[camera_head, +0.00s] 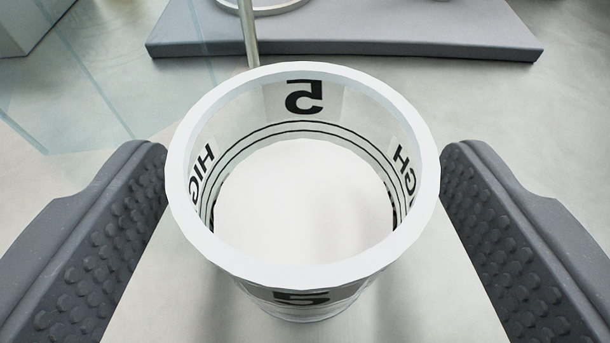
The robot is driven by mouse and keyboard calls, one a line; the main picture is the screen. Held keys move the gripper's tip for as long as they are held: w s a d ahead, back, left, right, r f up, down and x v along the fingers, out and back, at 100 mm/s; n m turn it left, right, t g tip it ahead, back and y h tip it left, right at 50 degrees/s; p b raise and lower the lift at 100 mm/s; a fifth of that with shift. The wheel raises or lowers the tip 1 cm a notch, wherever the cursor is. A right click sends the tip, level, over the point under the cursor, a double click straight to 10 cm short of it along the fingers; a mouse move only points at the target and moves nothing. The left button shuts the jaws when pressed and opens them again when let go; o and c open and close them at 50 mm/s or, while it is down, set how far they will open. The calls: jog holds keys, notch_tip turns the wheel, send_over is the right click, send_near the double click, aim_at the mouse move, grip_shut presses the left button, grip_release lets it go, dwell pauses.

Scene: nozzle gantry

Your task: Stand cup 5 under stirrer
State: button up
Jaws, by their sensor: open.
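Cup 5 (305,298) is a clear, white-rimmed cup with a black 5, dark ring lines and partly visible lettering on its wall. It stands upright in the middle of the head camera view, and I look down into it. Its inside looks white at the bottom, and I cannot tell whether it holds anything. My gripper (303,190) is open, with one dark studded finger on each side of the cup. A gap shows between each finger and the cup wall. The stirrer cannot be made out for sure.
A grey slab (345,35) lies behind the cup, with part of a round ring (262,6) over it. A thin metal rod (249,35) rises just behind the cup's rim. A clear glass-like panel (130,70) is at the left. Pale floor lies between.

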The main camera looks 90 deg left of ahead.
jog(key=shift+c, duration=0.3)
jog(key=c, duration=1.1)
jog(key=shift+c, duration=0.2)
